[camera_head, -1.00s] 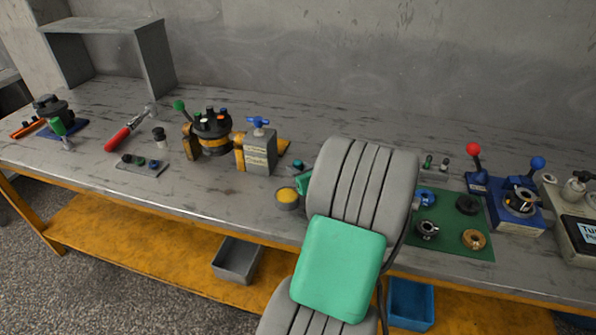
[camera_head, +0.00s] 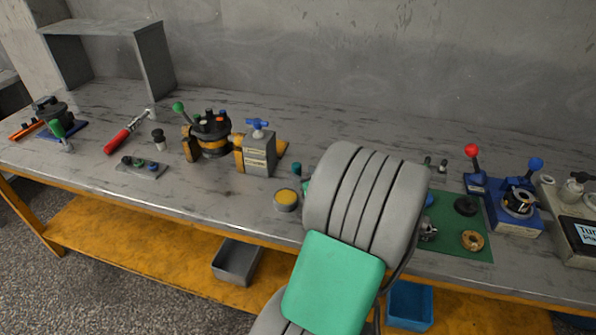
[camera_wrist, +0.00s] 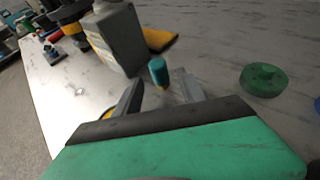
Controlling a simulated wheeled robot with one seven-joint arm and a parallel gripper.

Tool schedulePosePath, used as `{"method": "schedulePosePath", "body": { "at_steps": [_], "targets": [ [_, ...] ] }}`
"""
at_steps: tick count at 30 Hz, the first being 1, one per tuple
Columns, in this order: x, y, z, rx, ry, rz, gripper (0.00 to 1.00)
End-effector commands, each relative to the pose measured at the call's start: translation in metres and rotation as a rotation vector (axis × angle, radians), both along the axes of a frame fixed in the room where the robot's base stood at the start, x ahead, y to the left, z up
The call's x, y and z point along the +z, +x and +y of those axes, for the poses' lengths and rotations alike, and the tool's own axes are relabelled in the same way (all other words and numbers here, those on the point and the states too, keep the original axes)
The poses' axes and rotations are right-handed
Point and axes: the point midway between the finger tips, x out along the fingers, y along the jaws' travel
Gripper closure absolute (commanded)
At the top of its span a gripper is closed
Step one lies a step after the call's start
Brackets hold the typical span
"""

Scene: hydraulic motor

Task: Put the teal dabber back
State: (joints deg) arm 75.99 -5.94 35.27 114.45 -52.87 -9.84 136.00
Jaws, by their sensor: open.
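The teal dabber (camera_head: 296,168) stands on the bench just left of my arm, behind the round tin with a yellow top (camera_head: 286,200). In the head view my forearm hides most of the gripper.
A grey box with a blue valve handle (camera_head: 258,152) stands close left of the dabber. A dark green disc (camera_wrist: 263,79) lies to the right in the wrist view. A green mat (camera_head: 462,241) with parts is right of my arm. Bare bench (camera_head: 225,192) lies front left.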

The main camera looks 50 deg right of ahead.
Motion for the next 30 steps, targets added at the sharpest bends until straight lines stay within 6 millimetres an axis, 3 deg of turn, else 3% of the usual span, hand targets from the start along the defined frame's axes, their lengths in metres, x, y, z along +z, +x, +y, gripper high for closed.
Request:
{"method": "schedulePosePath", "body": {
  "at_steps": [6,12,25,28,30],
  "targets": [
    [0.023,-0.05,0.014,-0.007,-0.001,-0.001,0.52],
    [0.029,-0.067,0.022,0.0,0.001,-0.001,0.52],
    [0.03,-0.061,0.029,0.037,-0.03,0.026,0.52],
    [0.031,-0.037,0.06,0.205,-0.171,0.14,0.52],
    [0.031,-0.017,0.096,0.402,-0.341,0.259,0.52]
  ]
}}
